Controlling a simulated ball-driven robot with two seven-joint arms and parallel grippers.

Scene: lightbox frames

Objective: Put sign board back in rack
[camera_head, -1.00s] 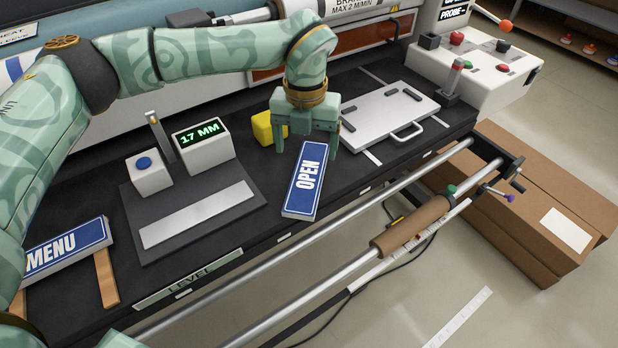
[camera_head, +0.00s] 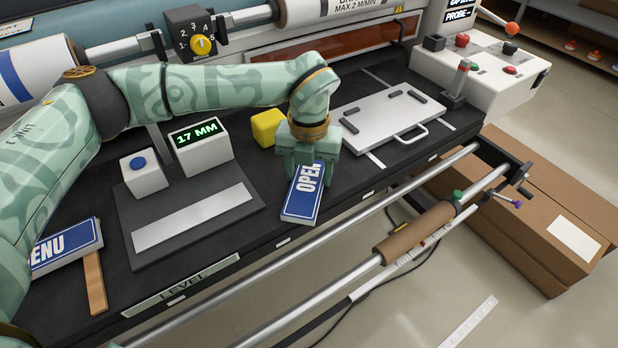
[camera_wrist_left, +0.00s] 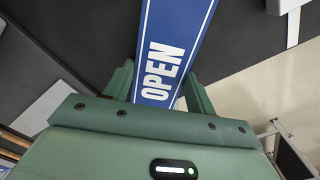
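The blue OPEN sign board (camera_head: 302,200) lies tilted on the dark bench near its front edge, its far end hidden under my left gripper (camera_head: 308,172). In the left wrist view the sign (camera_wrist_left: 172,50) runs between the two green fingers (camera_wrist_left: 160,88), one at each long side. The fingers look spread around it; I cannot make out a firm grip. The blue MENU sign (camera_head: 68,249) is at the left, partly hidden by my arm, by a wooden slat (camera_head: 95,283) that looks like part of a rack. My right gripper is not in view.
A grey plate with a pale strip (camera_head: 190,218) and a 17 MM display box (camera_head: 203,149) lie left of the sign. A yellow block (camera_head: 266,127) is just behind the gripper. A white panel with a handle (camera_head: 385,118) is to the right. Rails and a brown roller (camera_head: 415,232) run in front.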

